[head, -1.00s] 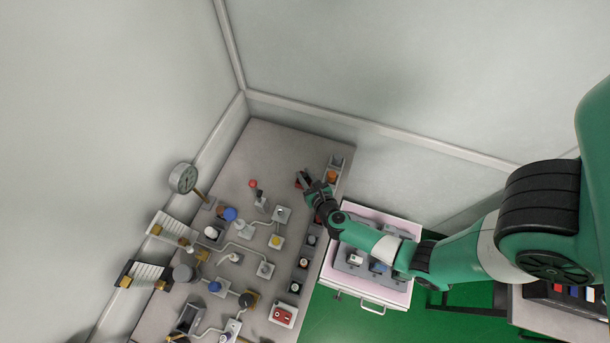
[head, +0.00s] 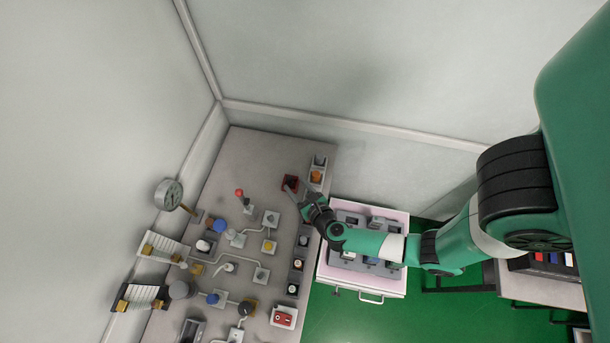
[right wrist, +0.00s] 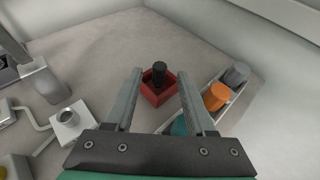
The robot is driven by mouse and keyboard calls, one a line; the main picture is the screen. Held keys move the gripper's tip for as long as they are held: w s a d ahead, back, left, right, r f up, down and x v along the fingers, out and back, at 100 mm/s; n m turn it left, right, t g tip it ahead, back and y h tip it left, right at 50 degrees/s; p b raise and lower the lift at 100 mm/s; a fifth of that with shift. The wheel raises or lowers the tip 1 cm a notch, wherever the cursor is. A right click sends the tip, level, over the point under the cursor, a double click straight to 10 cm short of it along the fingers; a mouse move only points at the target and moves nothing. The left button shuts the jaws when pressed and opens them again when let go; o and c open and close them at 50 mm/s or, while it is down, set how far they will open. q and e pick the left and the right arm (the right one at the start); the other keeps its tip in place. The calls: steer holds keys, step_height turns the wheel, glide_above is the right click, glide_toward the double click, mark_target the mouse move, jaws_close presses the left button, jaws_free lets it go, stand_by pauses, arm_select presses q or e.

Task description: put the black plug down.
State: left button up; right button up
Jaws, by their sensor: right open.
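The black plug (right wrist: 159,73) stands upright in a small red square tray (right wrist: 148,92) in the right wrist view. The red tray also shows in the head view (head: 290,182), near the far end of the grey panel table. My right gripper (right wrist: 158,76) is open, its two fingers apart on either side of the line to the plug, with nothing between them. In the head view my right gripper (head: 297,190) is just beside the red tray. My left gripper is not in view.
A rack (head: 318,163) with an orange plug (right wrist: 216,97) and a grey plug (right wrist: 237,74) stands right of the red tray. Pipes and fittings, including a grey fitting (right wrist: 68,118), lie to the left. Bare table lies beyond the tray.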

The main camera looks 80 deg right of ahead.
steer(key=p+v, duration=0.1)
steer(key=v, duration=0.6)
steer(key=shift+d, duration=0.1)
